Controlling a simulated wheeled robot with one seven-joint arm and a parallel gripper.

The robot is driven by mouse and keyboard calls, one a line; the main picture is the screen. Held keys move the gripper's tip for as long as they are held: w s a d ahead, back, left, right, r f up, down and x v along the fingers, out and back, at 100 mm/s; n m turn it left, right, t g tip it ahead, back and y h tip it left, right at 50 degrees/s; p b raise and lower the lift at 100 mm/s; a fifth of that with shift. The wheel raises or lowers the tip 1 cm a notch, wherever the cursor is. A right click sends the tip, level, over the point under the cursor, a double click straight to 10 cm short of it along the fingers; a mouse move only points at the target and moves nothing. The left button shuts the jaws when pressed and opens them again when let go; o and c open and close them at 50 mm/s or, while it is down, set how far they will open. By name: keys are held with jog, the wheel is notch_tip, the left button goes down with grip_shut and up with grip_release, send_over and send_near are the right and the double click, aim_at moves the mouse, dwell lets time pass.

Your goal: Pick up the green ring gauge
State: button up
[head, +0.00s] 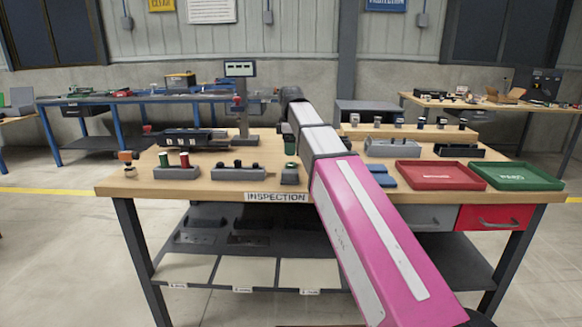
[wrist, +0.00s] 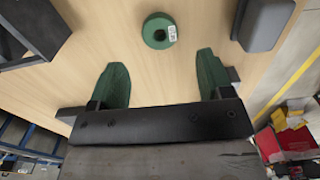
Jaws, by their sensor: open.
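The green ring gauge (wrist: 159,31) is a short green ring with a dark centre hole and a small white label. It lies flat on the wooden bench top at the upper middle of the wrist view. My gripper (wrist: 162,62) is open, with its two green fingers spread apart and nothing between them. The ring lies just beyond the fingertips, roughly centred on the gap. I cannot make out the ring for sure there.
A grey block (wrist: 265,22) stands right of the ring, and a dark fixture (wrist: 25,28) lies at the left. On the bench (head: 125,188) stand a grey holder with green and red plugs (head: 176,173), a red tray (head: 438,175) and a green tray (head: 516,177).

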aim_at(291, 166)
jog(key=shift+d+f, duration=0.15)
jog(key=shift+f, duration=2.9)
jog(key=c, duration=1)
